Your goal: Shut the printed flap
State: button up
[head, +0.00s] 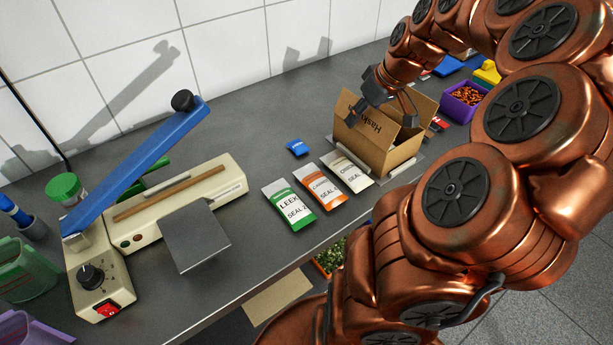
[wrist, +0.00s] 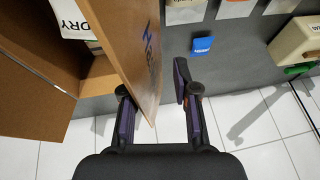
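An open cardboard box (head: 392,152) stands on the bench at the back right. Its printed flap (head: 362,117), with dark lettering, stands raised on the box's left side; it also shows in the wrist view (wrist: 134,42). My gripper (head: 388,98) is over the box at this flap. In the wrist view my gripper (wrist: 158,108) is open, with the flap's edge reaching between the fingers, nearer the left finger. A clear gap separates the flap from the right finger. Whether the left finger touches the flap cannot be told. A white pouch (wrist: 75,20) lies inside the box.
Several seal pouches (head: 290,204) and a small blue item (head: 298,147) lie left of the box. A sealer with a raised blue arm (head: 140,165) stands further left. A purple bin (head: 462,103) stands behind the box at right. Bare bench lies between sealer and pouches.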

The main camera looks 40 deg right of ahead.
jog(key=shift+a+n+h+p, duration=0.15)
jog(key=shift+a+h+p, duration=0.1)
jog(key=shift+h+p, duration=0.4)
jog(key=shift+a+n+h+p, duration=0.2)
jog(key=shift+h+p, duration=0.25)
jog(key=shift+h, duration=0.3)
jog(key=b+v, duration=0.2)
jog(key=v, duration=0.6)
jog(key=s+a+f+m+g+p, duration=0.1)
jog(key=s+a+m, duration=0.3)
jog(key=a, duration=0.7)
jog(key=s+a+f+m+g+y+p, duration=0.1)
jog(key=s+a+m+g+p, duration=0.2)
jog(key=a, duration=0.8)
jog(key=shift+s+a+m+g, duration=0.35)
jog(key=shift+s+m+g, duration=0.35)
jog(key=shift+s+m, duration=0.5)
jog(key=shift+w+a, duration=0.1)
